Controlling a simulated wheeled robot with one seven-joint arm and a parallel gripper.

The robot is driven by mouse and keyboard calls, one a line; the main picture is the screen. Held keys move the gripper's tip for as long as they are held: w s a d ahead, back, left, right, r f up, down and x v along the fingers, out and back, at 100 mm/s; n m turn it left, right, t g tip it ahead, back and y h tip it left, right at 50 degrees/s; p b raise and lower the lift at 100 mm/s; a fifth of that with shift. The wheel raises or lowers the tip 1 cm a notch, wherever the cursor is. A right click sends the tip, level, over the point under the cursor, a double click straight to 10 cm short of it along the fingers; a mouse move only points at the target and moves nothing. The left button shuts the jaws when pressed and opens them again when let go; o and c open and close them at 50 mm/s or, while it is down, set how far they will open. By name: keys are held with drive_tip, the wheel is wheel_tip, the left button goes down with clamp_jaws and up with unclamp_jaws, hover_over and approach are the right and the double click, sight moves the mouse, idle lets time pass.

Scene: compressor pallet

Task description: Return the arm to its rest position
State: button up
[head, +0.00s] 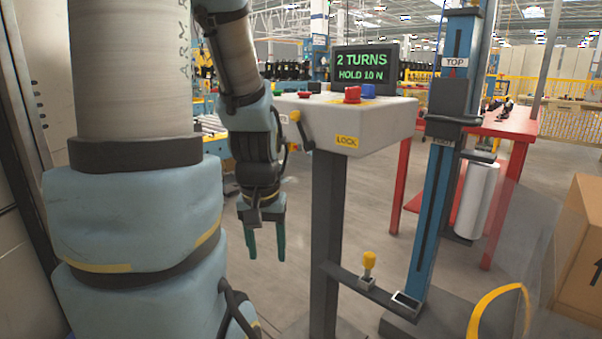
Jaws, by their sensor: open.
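My arm fills the left side of the head view, and its end hangs down left of the control stand. My gripper (265,244) points at the floor with two green fingers apart and nothing between them. The control console (385,113) has a screen reading "2 TURNS HOLD 10 N", a red button (352,94), a blue button (368,90) and a yellow LOCK label (347,141). A dark crank handle (303,129) is on its left side, close to my forearm but above the gripper.
A grey post (328,240) carries the console. A low bar with a yellow-topped peg (369,260) joins toward a blue column (433,210) marked TOP. A red table (490,125) stands behind. A cardboard box (580,250) is at right. Floor beneath the gripper looks clear.

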wheel_tip(320, 180, up, 21)
drive_tip(key=p, duration=1.9)
drive_tip(key=shift+p, duration=0.3)
